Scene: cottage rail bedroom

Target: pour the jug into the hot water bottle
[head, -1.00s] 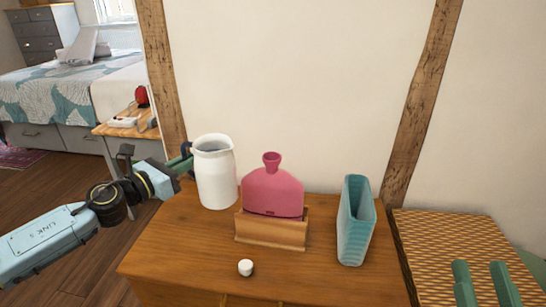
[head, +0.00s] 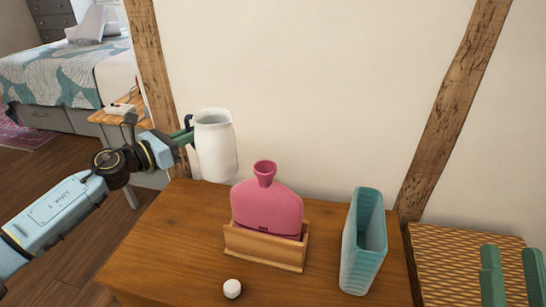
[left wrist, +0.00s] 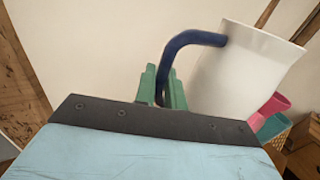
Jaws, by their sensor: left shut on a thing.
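The white jug (head: 215,148) is upright and appears lifted above the dresser, left of the hot water bottle. My left gripper (head: 188,132) is shut on its dark blue handle, which shows in the left wrist view (left wrist: 185,42) between the green fingers (left wrist: 162,90). The pink hot water bottle (head: 267,208) stands upright in a wooden holder (head: 265,248), its open neck (head: 265,170) facing up. The jug's inside is mostly hidden from the head view. My right gripper (head: 512,272) is at the lower right corner, its two green fingers apart and empty.
A small white cap (head: 232,288) lies on the wooden dresser top (head: 165,235) in front of the holder. A teal ribbed container (head: 362,245) stands right of the bottle. A woven-topped piece (head: 450,262) is farther right. The wall is close behind.

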